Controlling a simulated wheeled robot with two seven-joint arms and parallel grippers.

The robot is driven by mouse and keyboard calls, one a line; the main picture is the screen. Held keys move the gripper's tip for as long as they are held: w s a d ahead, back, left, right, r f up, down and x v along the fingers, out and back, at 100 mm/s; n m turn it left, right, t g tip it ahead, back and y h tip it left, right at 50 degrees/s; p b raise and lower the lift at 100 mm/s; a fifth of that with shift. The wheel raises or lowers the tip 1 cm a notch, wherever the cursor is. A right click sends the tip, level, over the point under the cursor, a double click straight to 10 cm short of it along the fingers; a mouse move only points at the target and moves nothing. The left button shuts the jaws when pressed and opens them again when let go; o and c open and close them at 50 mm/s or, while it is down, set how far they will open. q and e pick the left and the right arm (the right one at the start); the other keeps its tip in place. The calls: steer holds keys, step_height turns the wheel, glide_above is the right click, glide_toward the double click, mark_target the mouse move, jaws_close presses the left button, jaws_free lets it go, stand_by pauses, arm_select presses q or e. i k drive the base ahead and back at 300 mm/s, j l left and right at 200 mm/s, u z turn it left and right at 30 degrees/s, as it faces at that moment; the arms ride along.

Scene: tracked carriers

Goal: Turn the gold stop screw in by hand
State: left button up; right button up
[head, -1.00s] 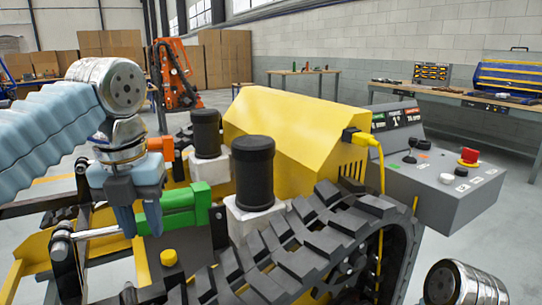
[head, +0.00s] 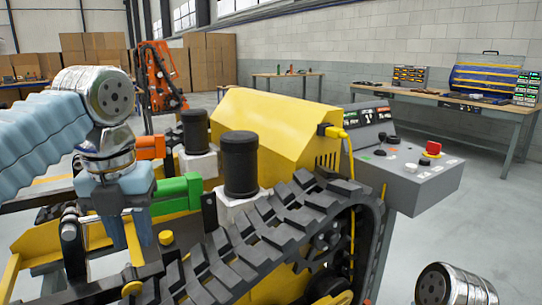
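A round, gold-yellow knob-like head (head: 165,237) sits on the carrier's near side, just right of my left fingertips. A second, similar yellow knob (head: 132,288) shows lower down, near the bottom edge. I cannot tell for certain which is the stop screw. My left gripper (head: 128,232) points down with its two blue fingers apart. A strip of yellow frame shows between them, and I see nothing held. The fingers overlap a silver rod in the picture; contact cannot be told. My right gripper is out of view; only a silver joint of my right arm shows at lower right.
A green bar (head: 178,195) and an orange bar (head: 150,147) lie close to the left gripper. Black cylinders (head: 240,165) and the black track (head: 255,240) stand to its right. A grey control box (head: 410,175) carries a red knob. Workbenches stand far behind.

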mark_target(165, 237)
steer(key=k+l, duration=0.6)
steer(key=k, duration=0.15)
